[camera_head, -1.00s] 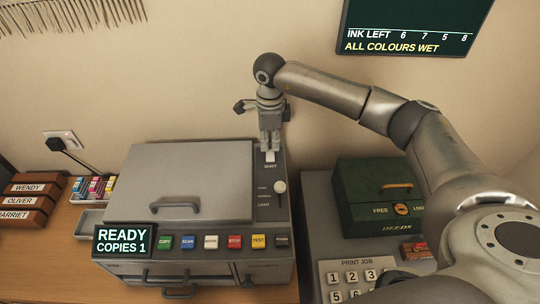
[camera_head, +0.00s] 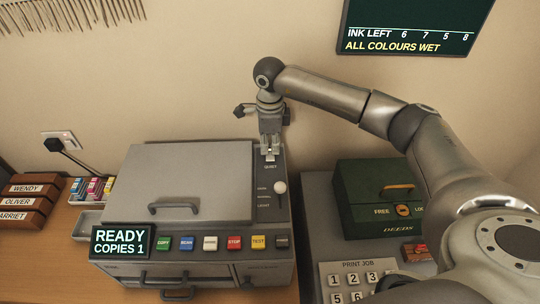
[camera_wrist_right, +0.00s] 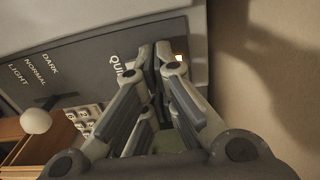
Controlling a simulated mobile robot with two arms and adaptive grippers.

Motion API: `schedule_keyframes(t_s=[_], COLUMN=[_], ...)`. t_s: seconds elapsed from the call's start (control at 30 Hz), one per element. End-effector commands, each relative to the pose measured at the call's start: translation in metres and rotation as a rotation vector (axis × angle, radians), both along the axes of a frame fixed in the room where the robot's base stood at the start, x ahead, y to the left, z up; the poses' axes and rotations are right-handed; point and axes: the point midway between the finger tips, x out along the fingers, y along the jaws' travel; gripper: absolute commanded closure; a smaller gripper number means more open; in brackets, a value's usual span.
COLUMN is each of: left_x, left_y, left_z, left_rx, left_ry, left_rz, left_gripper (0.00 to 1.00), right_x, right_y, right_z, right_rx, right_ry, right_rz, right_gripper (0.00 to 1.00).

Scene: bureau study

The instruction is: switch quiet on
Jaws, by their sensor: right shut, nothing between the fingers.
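The grey copier (camera_head: 200,170) stands on the desk with its lid down. Its dark right-hand panel carries the QUIET label (camera_head: 270,167), and a small pale switch (camera_head: 270,157) sits just above it. My right gripper (camera_head: 269,149) points down at this switch, its fingertips shut and empty, at or very close to it. I cannot tell whether they touch. In the right wrist view the fingertips (camera_wrist_right: 155,55) cover part of the QUIET label (camera_wrist_right: 120,66), and a small bright spot (camera_wrist_right: 181,56) shows beside them. The switch's setting is not clear. My left gripper is out of view.
A round-knobbed slider (camera_head: 280,187) for dark, normal and light is below the switch. Coloured buttons (camera_head: 210,243) line the copier's front beside the READY display (camera_head: 119,242). A green deeds box (camera_head: 375,190) and a number keypad (camera_head: 350,280) are to the right.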

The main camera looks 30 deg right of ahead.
Motion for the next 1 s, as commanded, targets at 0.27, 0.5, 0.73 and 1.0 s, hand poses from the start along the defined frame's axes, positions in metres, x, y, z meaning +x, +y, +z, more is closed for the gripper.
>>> schedule_keyframes(t_s=[0.27, 0.5, 0.73, 1.0], left_x=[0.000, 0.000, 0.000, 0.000], left_y=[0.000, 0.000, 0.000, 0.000], left_z=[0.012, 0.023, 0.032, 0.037], left_rx=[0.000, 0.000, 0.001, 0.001], left_ry=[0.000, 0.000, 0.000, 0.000], left_rz=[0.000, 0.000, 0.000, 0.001], left_gripper=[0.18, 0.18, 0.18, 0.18], right_x=[0.000, 0.000, 0.000, 0.000], right_y=[0.000, 0.000, 0.000, 0.000], right_z=[0.021, 0.041, 0.059, 0.070], right_rx=[0.000, 0.000, 0.000, 0.000], right_ry=[-0.001, -0.001, -0.001, -0.001], right_rz=[0.000, -0.001, -0.001, 0.000], right_gripper=[1.00, 1.00, 1.00, 1.00])
